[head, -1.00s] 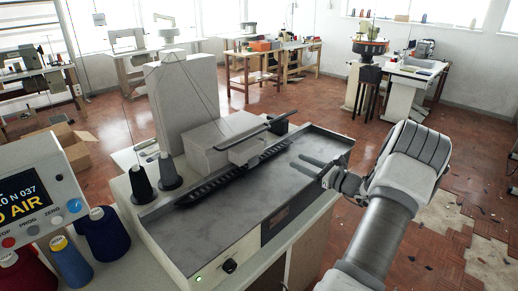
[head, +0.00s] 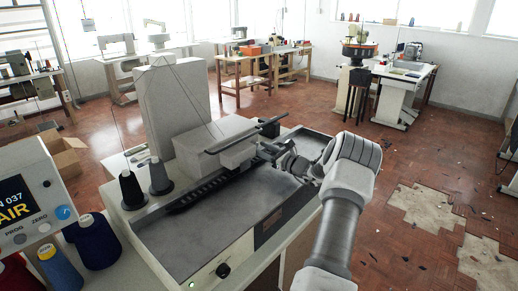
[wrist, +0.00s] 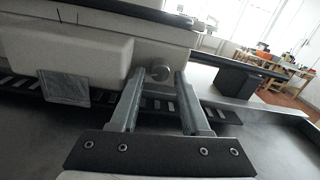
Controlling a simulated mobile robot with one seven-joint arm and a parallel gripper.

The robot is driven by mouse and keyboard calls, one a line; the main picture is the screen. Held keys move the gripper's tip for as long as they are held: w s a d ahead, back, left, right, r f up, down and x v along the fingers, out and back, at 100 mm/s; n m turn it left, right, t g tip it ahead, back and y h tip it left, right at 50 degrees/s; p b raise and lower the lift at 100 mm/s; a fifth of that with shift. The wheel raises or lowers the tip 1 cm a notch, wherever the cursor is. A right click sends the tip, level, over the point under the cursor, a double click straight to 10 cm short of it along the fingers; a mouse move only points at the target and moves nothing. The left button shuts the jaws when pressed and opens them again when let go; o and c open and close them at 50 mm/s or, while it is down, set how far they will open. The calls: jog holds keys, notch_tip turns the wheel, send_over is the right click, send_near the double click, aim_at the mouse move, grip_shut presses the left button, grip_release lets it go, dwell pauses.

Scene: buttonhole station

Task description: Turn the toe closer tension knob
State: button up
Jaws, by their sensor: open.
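A small round grey knob (wrist: 159,71) sticks out from the side of the pale machine head (wrist: 62,52) in the wrist view. My gripper (wrist: 160,84) is open, one finger to each side of the knob's line, with a gap on both sides. I cannot tell whether the fingertips reach past the knob's face. In the head view my gripper (head: 268,152) is beside the right end of the machine head (head: 215,145), above the dark metal bed (head: 235,205). The knob cannot be made out there.
A dark slotted rail (wrist: 212,118) runs below the machine head, under my fingers. A control panel (head: 25,205) and thread spools (head: 97,240) are at the lower left. Open floor (head: 420,165) lies to the right.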

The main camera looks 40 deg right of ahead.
jog(key=shift+w, duration=0.85)
grip_shut()
